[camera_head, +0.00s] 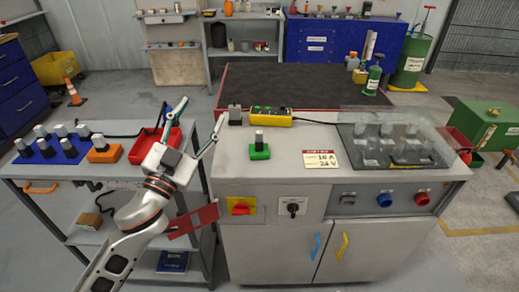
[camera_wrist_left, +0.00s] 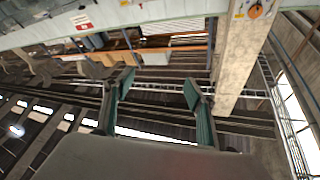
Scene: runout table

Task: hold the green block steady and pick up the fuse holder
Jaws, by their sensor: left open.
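The green block (camera_head: 259,152) sits on the grey worktop of the cabinet, left of its middle. The block is not visible there. My right gripper is not in view.
A yellow box (camera_head: 270,117) lies behind the green block. A transparent cover (camera_head: 395,143) over several pieces takes up the right of the worktop. On the cart at left are a blue block (camera_head: 50,148), an orange block (camera_head: 104,153) and a red bin (camera_head: 145,148). The worktop's front left is clear.

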